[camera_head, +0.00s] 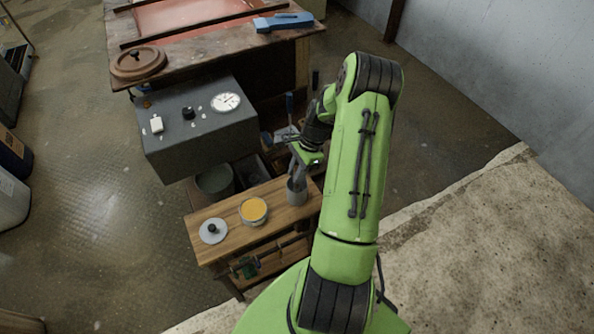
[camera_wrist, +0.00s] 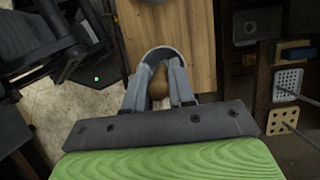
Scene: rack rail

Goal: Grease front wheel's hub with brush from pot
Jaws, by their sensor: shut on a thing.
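My gripper (camera_head: 299,168) is over the right end of the small wooden bench. In the wrist view its fingers (camera_wrist: 159,90) are shut on a brown wooden handle (camera_wrist: 158,82), seemingly the brush's. The handle is over or inside a round grey cup (camera_wrist: 168,52), which also shows in the head view (camera_head: 297,194); the bristles are hidden. An open pot of yellow-orange grease (camera_head: 254,211) stands on the bench left of the cup.
A grey box with a dial (camera_head: 200,130) stands behind. A blue tool (camera_head: 284,21) lies on the rear table. Open floor (camera_head: 440,110) is on the right.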

